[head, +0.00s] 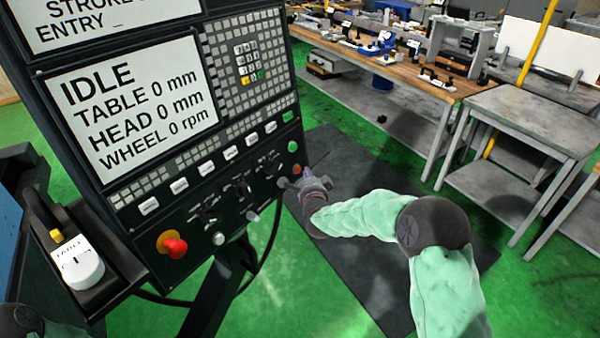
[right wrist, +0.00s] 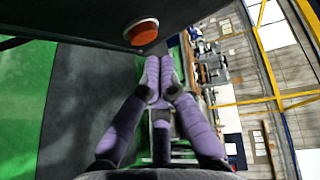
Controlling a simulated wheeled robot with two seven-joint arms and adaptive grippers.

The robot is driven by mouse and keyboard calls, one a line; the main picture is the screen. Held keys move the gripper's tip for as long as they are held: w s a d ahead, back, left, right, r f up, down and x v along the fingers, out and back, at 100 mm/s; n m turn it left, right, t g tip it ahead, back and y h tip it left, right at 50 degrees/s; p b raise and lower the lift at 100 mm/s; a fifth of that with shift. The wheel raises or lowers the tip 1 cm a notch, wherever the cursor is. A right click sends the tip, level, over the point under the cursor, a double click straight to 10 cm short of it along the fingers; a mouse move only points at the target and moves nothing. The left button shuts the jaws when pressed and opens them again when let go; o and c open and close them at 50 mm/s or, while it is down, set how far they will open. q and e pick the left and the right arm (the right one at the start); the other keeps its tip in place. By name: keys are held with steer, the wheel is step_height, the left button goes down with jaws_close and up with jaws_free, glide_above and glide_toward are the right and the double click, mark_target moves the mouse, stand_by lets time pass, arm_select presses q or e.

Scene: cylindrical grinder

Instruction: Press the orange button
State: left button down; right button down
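The orange button (right wrist: 142,32) is a round domed cap on the dark panel in the right wrist view. In the head view it shows small at the panel's lower right edge (head: 297,169), below a green button (head: 292,146). My right gripper (head: 308,181) is beside that edge, close to the orange button. In the right wrist view its two purple fingers (right wrist: 159,68) meet at the tips with nothing between them. The tips appear just below and right of the button, apart from it in the picture. My left gripper is out of view.
The control panel (head: 225,190) has a display reading IDLE, several knobs and a red mushroom button (head: 173,246) at its lower left. A wooden workbench (head: 400,70) and a grey table (head: 530,120) stand behind at right.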

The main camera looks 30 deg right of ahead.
steer(key=s, duration=0.1)
steer(key=s+d+b, duration=0.1)
steer(key=s, duration=0.1)
steer(key=s+d+r, duration=0.1)
steer(key=shift+s+d+b, duration=0.1)
steer(key=shift+s+b, duration=0.15)
steer(key=shift+b, duration=0.15)
stand_by(0.9)
steer(key=s+a+f+n+g+y, duration=0.4)
steer(key=a+f, duration=0.4)
steer(key=f, duration=0.5)
steer(key=s+a+f+n+g+y, duration=0.25)
steer(key=s+a+f+n, duration=0.45)
steer(key=f, duration=0.7)
steer(key=s+a+f+n+g+y, duration=0.1)
steer(key=s+a+f+n+g, duration=0.1)
steer(key=s+a+f, duration=0.2)
steer(key=s+a+f+n+g+y, duration=0.1)
steer(key=s+a+f+n+g, duration=0.2)
steer(key=s, duration=0.7)
steer(key=s+a+f+n+g+y, duration=0.1)
steer(key=s+a+f+n+g, duration=0.1)
steer(key=s+a+f, duration=0.4)
steer(key=shift+s+a+g, duration=0.35)
steer(key=shift+s+g, duration=0.15)
steer(key=shift+g, duration=0.25)
